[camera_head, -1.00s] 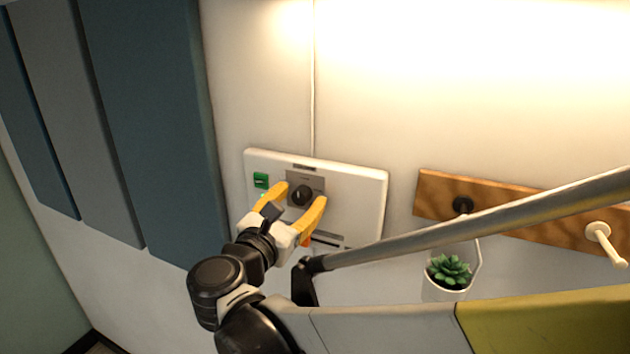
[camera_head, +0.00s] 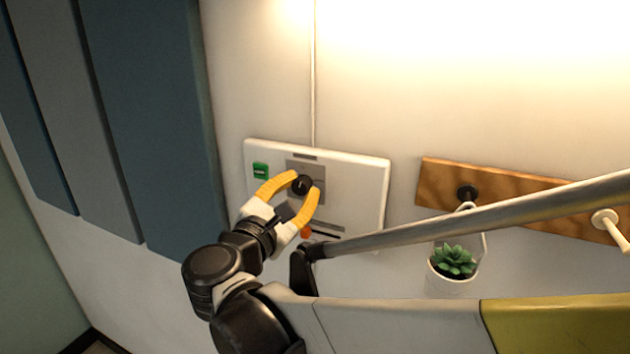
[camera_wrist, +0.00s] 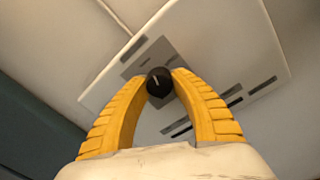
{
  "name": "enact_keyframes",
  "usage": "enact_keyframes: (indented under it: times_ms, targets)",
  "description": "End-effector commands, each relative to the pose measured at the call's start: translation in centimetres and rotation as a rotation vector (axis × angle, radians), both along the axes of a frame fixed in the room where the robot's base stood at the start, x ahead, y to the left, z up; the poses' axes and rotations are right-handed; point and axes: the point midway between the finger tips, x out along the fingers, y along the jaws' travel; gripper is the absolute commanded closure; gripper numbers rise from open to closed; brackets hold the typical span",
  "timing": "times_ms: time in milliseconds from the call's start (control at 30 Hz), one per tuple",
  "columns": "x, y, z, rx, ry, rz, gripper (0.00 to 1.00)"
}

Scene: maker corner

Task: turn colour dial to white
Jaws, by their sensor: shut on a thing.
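The colour dial (camera_head: 303,185) is a small black round knob with a light pointer line, on a grey plate of the white wall panel (camera_head: 352,192). In the wrist view the dial (camera_wrist: 158,84) sits between the two yellow fingertips, its pointer line tilted slightly left of straight up. My gripper (camera_head: 304,187) is shut on the dial, one finger on each side; it also shows in the wrist view (camera_wrist: 160,80). Markings around the dial are too small to read.
A green label or switch (camera_head: 261,171) is at the panel's upper left, and an orange-red part (camera_head: 305,232) is low beside my right finger. A wooden peg rail (camera_head: 540,205) and a hanging potted succulent (camera_head: 454,264) are to the right. Blue-grey wall panels (camera_head: 150,120) stand left.

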Motion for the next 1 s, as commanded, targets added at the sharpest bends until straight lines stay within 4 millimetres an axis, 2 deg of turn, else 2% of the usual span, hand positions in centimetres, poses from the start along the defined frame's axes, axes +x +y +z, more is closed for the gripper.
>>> enact_keyframes:
  times_ms: [600, 1000]
  targets:
    - [0.02, 0.10, -0.22, 0.530, -0.217, 0.000, 1.00]
    - [0.03, 0.11, -0.10, 0.755, -0.310, -0.001, 1.00]
